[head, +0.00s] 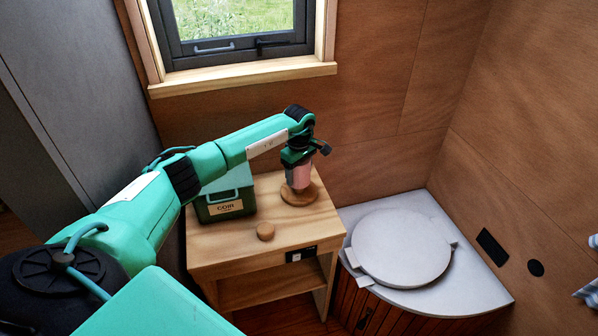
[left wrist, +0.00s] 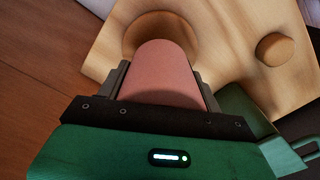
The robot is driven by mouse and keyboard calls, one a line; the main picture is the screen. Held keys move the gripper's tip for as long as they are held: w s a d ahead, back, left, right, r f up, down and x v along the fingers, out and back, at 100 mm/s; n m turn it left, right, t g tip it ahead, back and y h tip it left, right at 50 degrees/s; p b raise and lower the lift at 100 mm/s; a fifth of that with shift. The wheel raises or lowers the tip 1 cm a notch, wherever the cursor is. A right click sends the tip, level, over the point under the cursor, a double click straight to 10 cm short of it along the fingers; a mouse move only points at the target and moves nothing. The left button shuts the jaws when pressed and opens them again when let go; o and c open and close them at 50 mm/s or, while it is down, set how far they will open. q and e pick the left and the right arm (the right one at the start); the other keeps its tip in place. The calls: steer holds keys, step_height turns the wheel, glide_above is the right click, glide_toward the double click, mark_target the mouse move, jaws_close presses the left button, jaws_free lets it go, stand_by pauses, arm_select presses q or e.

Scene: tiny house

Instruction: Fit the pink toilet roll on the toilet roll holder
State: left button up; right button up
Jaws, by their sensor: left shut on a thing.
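The pink toilet roll (head: 299,175) is upright in my left gripper (head: 297,163), which is shut on it. In the left wrist view, the roll (left wrist: 162,75) sits between the two grey fingers (left wrist: 160,82). The round wooden base of the holder (head: 312,195) lies on the small wooden table, directly below the roll; in the left wrist view the base (left wrist: 140,27) shows past the roll's end. No upright post shows. The roll's lower end looks close to the base, but I cannot tell if it touches or surrounds a post. My right gripper is out of view.
The wooden table (head: 225,257) also bears a dark green box labelled COIR (head: 225,207) on the left and a small round wooden knob (head: 265,231) at the front. A white round toilet lid (head: 400,247) lies to the right. The wall and window sill (head: 245,78) are behind.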

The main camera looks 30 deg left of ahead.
arm_select(q)
steer(key=shift+f+b, duration=0.65)
steer(key=shift+f, duration=0.25)
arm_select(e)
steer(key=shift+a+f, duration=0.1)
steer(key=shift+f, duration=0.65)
arm_select(q)
steer(key=o, duration=1.1)
